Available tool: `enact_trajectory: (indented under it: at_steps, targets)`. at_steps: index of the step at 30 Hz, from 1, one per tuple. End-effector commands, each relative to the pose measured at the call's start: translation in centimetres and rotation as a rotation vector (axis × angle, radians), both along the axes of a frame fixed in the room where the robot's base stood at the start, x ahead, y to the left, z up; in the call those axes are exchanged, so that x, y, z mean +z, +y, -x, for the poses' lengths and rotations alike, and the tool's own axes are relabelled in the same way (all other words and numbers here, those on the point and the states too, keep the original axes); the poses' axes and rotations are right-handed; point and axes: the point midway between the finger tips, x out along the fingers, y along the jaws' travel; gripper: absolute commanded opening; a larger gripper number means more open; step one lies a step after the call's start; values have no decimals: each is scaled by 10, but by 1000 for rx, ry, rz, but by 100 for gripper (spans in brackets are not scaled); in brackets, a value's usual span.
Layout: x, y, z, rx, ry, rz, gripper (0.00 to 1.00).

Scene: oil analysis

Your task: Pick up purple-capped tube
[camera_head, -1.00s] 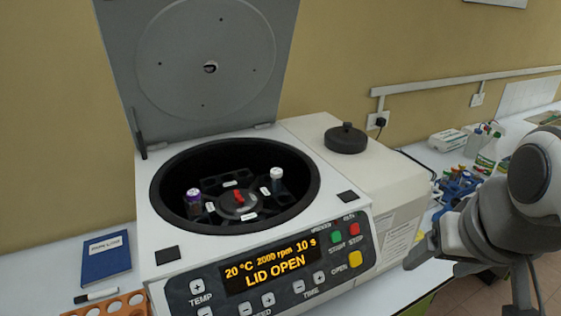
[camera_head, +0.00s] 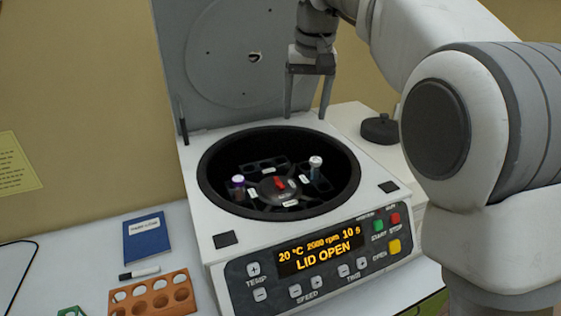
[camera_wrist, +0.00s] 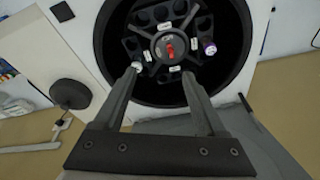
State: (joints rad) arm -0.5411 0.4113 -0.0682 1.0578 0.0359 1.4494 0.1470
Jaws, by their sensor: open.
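The purple-capped tube (camera_head: 238,186) stands in a rotor slot on the left side of the open centrifuge (camera_head: 231,240). It also shows in the wrist view (camera_wrist: 208,47), right of the rotor hub. A white-capped tube (camera_head: 316,166) stands in the opposite slot and shows in the wrist view (camera_wrist: 137,67) near the left fingertip. My gripper (camera_head: 305,115) is open and empty, pointing down above the back rim of the centrifuge bowl. In the wrist view my gripper (camera_wrist: 162,75) has its fingers spread, with the purple cap beyond the right fingertip.
The raised lid (camera_head: 235,60) stands close behind my gripper. The bowl's rim (camera_head: 207,190) surrounds the rotor. A black knob (camera_head: 380,129) sits on the right. An orange rack (camera_head: 155,296), a blue book (camera_head: 147,239) and a marker (camera_head: 139,272) lie at left.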

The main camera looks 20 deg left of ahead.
Motion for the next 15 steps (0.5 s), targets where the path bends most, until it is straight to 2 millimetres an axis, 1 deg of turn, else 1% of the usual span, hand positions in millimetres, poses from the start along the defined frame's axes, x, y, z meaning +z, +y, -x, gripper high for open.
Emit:
enact_trajectory:
  at_steps: [1,3,6,9,12,15]
  targets:
    - [-6,22,-5,22,12,9,73]
    - [-13,47,-9,46,24,19,73]
    - [-26,83,-10,82,42,36,73]
    - [-39,113,-8,112,55,51,73]
    - [-50,137,-4,137,64,63,73]
    - [-59,152,1,155,71,72,73]
